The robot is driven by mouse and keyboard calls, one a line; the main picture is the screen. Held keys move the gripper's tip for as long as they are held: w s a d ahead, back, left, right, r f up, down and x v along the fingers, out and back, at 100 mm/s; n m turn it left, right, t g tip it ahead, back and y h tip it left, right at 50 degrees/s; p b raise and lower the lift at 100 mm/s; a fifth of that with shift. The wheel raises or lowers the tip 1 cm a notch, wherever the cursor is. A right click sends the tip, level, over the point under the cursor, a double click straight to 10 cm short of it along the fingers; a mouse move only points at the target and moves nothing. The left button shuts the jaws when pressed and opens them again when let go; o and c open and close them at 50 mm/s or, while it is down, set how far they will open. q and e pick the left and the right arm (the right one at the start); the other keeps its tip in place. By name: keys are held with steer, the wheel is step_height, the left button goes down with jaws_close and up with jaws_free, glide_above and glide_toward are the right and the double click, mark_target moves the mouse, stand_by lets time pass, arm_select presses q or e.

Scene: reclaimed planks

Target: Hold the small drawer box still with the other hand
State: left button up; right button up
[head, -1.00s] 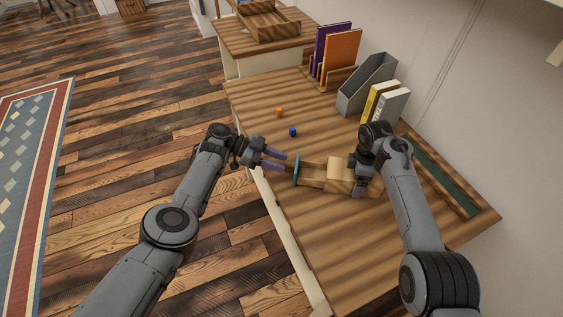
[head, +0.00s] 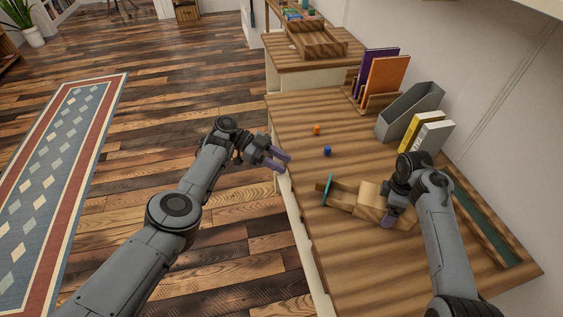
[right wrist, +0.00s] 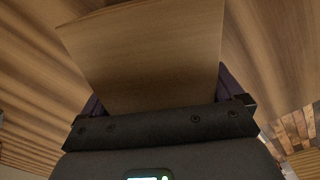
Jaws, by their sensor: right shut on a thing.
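The small drawer box (head: 369,201) is light wood and lies on the desk. Its drawer is pulled out to the left, with an open tray (head: 343,196) and a teal front (head: 327,190). My right gripper (head: 388,205) is shut on the box at its right end. In the right wrist view the box (right wrist: 150,55) fills the space between the purple fingers, and the fingertips are hidden. My left gripper (head: 283,160) is open and empty, left of the drawer front and apart from it, at the desk's left edge.
An orange block (head: 317,130) and a blue block (head: 327,151) lie behind the drawer. A grey file holder (head: 410,110), yellow (head: 417,132) and white books (head: 433,138) stand at the back right. A green-lined tray (head: 485,215) lies right. The front desk surface is clear.

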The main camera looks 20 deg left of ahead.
steer(key=o, duration=0.9)
step_height(320, 180, up, 7)
steer(key=p, duration=0.7)
